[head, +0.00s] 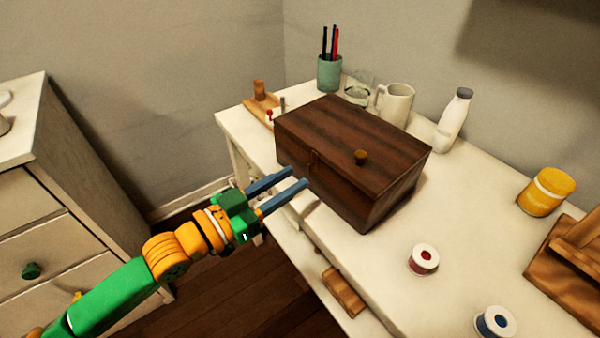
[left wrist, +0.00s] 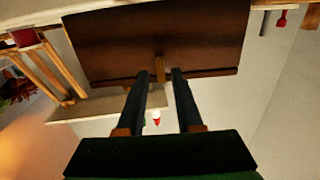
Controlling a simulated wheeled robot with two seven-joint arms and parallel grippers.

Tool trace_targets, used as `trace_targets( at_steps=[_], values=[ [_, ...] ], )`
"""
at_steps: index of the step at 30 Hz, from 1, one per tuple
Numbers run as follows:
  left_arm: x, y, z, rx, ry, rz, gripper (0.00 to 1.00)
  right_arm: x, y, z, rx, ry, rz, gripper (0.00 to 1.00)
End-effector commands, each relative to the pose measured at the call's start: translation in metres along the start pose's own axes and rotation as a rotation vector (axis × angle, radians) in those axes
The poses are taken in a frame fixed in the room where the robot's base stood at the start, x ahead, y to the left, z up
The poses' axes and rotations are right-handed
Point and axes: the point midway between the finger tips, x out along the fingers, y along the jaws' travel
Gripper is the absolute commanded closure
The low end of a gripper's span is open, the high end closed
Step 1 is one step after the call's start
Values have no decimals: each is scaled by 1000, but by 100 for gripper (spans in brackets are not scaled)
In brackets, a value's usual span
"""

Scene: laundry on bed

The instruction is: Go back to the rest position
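My left gripper (head: 299,177) reaches in from the left in the head view, in front of the dark wooden box. Its two blue-grey fingers are apart with nothing between them. In the left wrist view the open fingers (left wrist: 160,75) point at the front of the box (left wrist: 200,35), one on each side of its small clasp; I cannot tell whether they touch it. The box (head: 350,150) stands on the white table, lid shut, with a round knob on top. My right gripper is in neither view.
On the white table (head: 390,290) stand a pencil cup (head: 329,73), a glass, a mug (head: 395,104), a bottle (head: 454,121), a yellow jar (head: 546,192) and two thread spools (head: 423,260). A drawer chest (head: 60,190) stands at left. Floor shows between the furniture.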

Motion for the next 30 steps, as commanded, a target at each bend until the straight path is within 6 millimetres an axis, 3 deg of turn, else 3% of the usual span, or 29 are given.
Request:
trace_targets(
  at_steps=[3, 7, 20, 22, 23, 26, 28, 30],
  values=[
    [-24, 0, 3, 0, -7, -1, 65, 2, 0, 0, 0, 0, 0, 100],
    [-37, 0, 1, -1, -2, 1, 65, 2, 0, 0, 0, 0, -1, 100],
    [-38, 0, 1, -1, -1, -1, 65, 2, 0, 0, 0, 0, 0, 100],
    [-37, -11, 10, -4, -14, -34, 65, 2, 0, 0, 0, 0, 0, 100],
    [-36, -22, 20, -6, -27, -67, 65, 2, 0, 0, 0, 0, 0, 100],
    [-42, -75, 83, -27, -128, -244, 65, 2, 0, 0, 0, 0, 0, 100],
    [-61, -107, 149, -57, -250, -382, 65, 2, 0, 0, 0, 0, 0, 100],
    [-89, -121, 218, -93, -391, -492, 65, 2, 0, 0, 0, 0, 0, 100]
  ],
)
